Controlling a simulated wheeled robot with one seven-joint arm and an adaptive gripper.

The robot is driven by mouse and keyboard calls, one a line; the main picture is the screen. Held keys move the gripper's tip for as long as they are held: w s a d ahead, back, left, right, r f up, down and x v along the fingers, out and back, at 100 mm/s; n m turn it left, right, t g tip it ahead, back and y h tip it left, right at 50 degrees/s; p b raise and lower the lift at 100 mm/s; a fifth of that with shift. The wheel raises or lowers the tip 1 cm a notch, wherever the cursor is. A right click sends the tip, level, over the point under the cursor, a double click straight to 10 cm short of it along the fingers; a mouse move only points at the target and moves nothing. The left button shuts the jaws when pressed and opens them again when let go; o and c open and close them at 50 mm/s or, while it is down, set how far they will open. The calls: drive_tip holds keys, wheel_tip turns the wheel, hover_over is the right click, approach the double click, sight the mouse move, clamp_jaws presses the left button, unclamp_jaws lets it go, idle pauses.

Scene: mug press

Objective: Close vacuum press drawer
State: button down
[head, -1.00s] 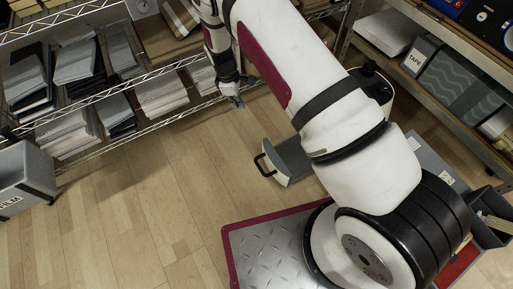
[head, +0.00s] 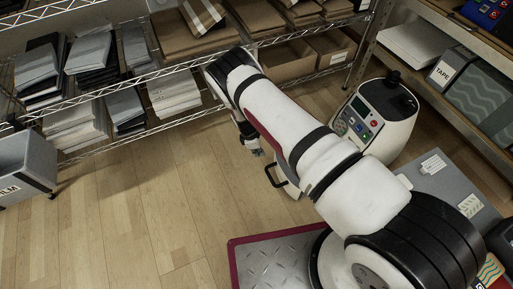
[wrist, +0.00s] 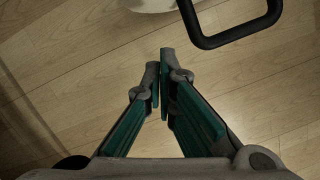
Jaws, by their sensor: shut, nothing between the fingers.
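The vacuum press (head: 375,118) is a white rounded machine with a control panel and dark top fittings. It stands right of centre in the head view. Its drawer (head: 291,188) sticks out toward the left, with a black loop handle (head: 271,176) on its front. My arm hides most of the drawer. My gripper (head: 258,153) is shut and empty, just beyond the handle in the head view. In the wrist view the fingertips (wrist: 162,62) are close together. The black handle (wrist: 240,35) is to their upper right, with a visible gap between.
Wire shelves (head: 150,85) with stacked goods and cardboard boxes run along the back. A rack with a TAPE box (head: 452,68) stands on the right. A grey bin (head: 25,165) is at far left. The wooden floor left of the drawer is clear.

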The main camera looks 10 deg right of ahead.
drive_tip(key=d, duration=0.1)
drive_tip(key=d+f, duration=0.1)
drive_tip(key=d, duration=0.1)
drive_tip(key=d+f+b, duration=0.1)
drive_tip(key=shift+s+d, duration=0.2)
drive_tip(key=shift+s, duration=0.1)
